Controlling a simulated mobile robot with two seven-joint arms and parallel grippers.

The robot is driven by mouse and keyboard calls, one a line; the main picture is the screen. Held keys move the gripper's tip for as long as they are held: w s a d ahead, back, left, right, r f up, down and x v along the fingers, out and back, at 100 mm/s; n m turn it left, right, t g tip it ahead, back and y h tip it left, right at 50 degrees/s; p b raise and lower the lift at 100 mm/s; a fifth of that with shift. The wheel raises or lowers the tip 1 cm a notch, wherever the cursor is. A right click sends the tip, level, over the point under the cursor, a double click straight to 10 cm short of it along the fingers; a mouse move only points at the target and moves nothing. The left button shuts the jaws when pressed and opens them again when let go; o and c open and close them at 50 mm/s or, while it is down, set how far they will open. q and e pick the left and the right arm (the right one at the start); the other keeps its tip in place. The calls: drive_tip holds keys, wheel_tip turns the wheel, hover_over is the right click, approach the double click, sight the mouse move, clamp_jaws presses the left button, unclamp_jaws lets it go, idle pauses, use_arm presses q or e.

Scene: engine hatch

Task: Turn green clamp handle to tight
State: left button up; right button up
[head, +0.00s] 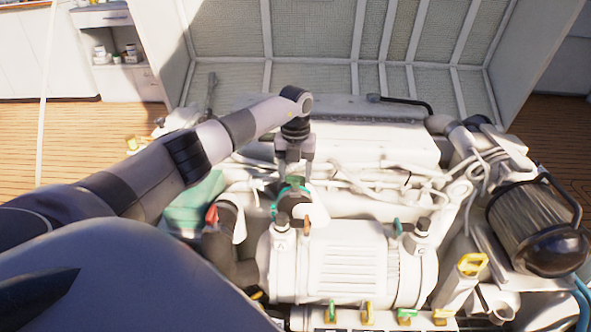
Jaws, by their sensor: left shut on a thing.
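My left gripper (294,174) points down over the engine, left of the picture's middle. Its fingers are shut on the green clamp handle (291,187), a teal-green curved piece. The handle sits at the upper left of the white cylindrical housing, by a dark hose end. The fingers hide part of the handle, and I cannot tell its exact turn angle. My right gripper is out of view.
A red handle (212,214) is left of the clamp, and an orange tab (307,227) is just below it. Small green and yellow handles (368,312) line the front edge. A dark ribbed canister (535,228) stands at right. The raised hatch (335,45) closes off the back.

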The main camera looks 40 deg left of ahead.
use_arm(q)
drive_tip(key=shift+r+m, duration=0.2)
drive_tip(key=shift+m, duration=0.1)
drive_tip(key=shift+m+p, duration=0.8)
drive_tip(key=shift+m, duration=0.5)
drive_tip(key=m+p, duration=0.1)
drive_tip(key=m, duration=0.1)
drive_tip(key=shift+m, duration=0.4)
drive_tip(key=m, duration=0.2)
drive_tip(key=shift+f+m, duration=0.1)
drive_tip(key=shift+m, duration=0.2)
drive_tip(key=m, duration=0.5)
drive_tip(key=shift+m, duration=1.7)
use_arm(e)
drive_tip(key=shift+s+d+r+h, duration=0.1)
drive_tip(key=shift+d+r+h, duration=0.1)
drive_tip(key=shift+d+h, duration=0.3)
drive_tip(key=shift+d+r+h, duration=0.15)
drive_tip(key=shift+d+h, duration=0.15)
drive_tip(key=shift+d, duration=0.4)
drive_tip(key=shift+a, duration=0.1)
use_arm(q)
drive_tip(key=o, duration=1.1)
drive_tip(key=shift+c, duration=0.2)
